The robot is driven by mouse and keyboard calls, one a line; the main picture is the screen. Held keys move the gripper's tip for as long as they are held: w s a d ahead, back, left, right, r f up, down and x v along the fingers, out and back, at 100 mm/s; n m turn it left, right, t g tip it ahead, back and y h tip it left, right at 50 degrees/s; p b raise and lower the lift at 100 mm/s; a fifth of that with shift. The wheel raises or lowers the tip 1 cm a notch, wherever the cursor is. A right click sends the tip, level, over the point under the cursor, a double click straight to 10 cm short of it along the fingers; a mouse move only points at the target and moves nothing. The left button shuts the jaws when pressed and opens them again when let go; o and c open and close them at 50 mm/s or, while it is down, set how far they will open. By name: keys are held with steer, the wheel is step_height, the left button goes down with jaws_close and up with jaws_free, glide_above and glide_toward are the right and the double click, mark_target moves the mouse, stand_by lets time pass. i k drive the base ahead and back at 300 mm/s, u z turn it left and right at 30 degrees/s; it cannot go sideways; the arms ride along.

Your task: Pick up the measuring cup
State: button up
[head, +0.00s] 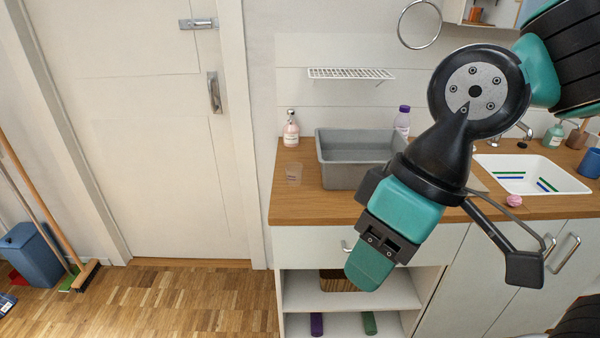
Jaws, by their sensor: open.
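A grey basin (340,160) stands on the counter, partly hidden by my arm. A white sink (520,167) is at the right. Open shelves (300,292) lie below. A closed door (155,150) is at the left.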

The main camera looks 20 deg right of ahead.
mark_target(294, 174)
steer(key=i, duration=0.4)
steer(key=z, duration=0.05)
steer(key=k, duration=0.5)
steer(key=u, duration=1.05)
steer(key=i, duration=0.55)
steer(key=u, duration=0.6)
steer(key=i, duration=0.75)
steer(key=z, duration=0.9)
steer(key=i, duration=0.6)
steer(key=z, duration=0.75)
